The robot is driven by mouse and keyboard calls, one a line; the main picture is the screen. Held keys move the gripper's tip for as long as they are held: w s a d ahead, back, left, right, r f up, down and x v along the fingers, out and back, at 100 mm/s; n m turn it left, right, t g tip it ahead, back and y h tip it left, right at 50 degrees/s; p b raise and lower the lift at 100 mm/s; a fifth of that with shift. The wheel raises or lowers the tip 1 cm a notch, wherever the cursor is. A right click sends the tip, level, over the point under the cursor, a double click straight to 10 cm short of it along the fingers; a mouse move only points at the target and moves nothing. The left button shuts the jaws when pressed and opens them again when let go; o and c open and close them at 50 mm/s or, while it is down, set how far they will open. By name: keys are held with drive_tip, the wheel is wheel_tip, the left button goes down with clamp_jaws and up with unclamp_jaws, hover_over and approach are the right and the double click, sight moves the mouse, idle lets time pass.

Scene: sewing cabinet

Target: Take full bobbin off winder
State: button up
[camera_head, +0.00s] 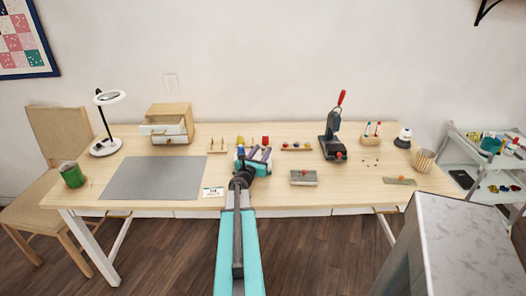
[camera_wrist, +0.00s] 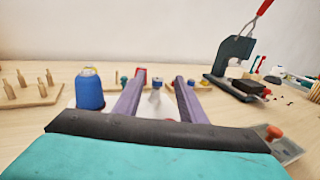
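My gripper (camera_wrist: 158,92) is open, its two purple fingers pointing forward with a gap between them. A small grey piece with a blue top (camera_wrist: 157,84) shows in this gap; I cannot tell if it is the bobbin, or whether it lies between the fingertips or beyond them. In the head view my gripper (camera_head: 255,155) is over a small teal-and-white device, probably the winder, which my arm partly hides. A blue thread spool (camera_wrist: 89,92) stands left of the fingers. A red spool (camera_head: 265,140) stands behind the gripper and is partly hidden in the wrist view.
A wooden peg rack (camera_head: 217,147) stands left and a rack of small coloured bobbins (camera_head: 296,147) right. A dark press with a red handle (camera_head: 334,135) is farther right. A grey mat (camera_head: 152,178) lies left, and a small grey box (camera_head: 303,178) sits front right.

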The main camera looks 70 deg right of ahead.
clamp_jaws()
drive_tip(key=shift+r, duration=0.1)
idle(0.3)
drive_tip(key=shift+r+b, duration=0.3)
drive_tip(key=shift+r, duration=1.4)
drive_tip(key=a, duration=0.2)
drive_tip(key=s+a+b, duration=0.1)
drive_tip(key=s+a, duration=0.1)
drive_tip(key=a, duration=0.1)
drive_tip(key=shift+s+a+r, duration=0.1)
drive_tip(key=shift+a+r, duration=0.1)
drive_tip(key=shift+a, duration=0.1)
drive_tip(key=shift+s+a+r+p, duration=0.15)
drive_tip(key=shift+s+a+p, duration=0.1)
drive_tip(key=shift+a, duration=0.35)
drive_tip(key=shift+s+a+r+p, duration=0.15)
drive_tip(key=shift+s+a+p, duration=0.1)
drive_tip(key=shift+a, duration=0.3)
